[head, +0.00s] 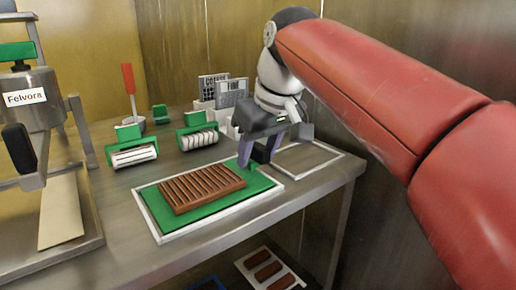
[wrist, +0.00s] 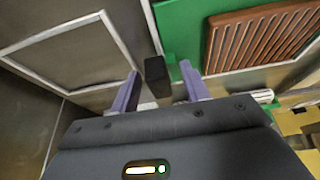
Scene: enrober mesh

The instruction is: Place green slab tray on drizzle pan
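The green slab tray (head: 222,206) lies flat inside a white-framed rectangle on the metal table, with a ribbed brown slab (head: 201,187) on it. In the wrist view the tray (wrist: 180,30) is at upper right, with a black handle block (wrist: 157,77) at its near edge. My gripper (head: 260,160) is at the tray's far right corner. Its two purple fingers (wrist: 160,92) are apart, one on each side of the handle, with visible gaps. No thing is clearly identifiable as the drizzle pan.
An empty white-framed rectangle (head: 335,158) lies right of the tray. Two green-handled rollers (head: 133,152) (head: 197,135) and a red-handled tool (head: 130,90) stand behind it. A machine labelled Felvora (head: 30,100) is at left, with a beige sheet (head: 62,212) below it. Brown bars (head: 270,270) lie lower down.

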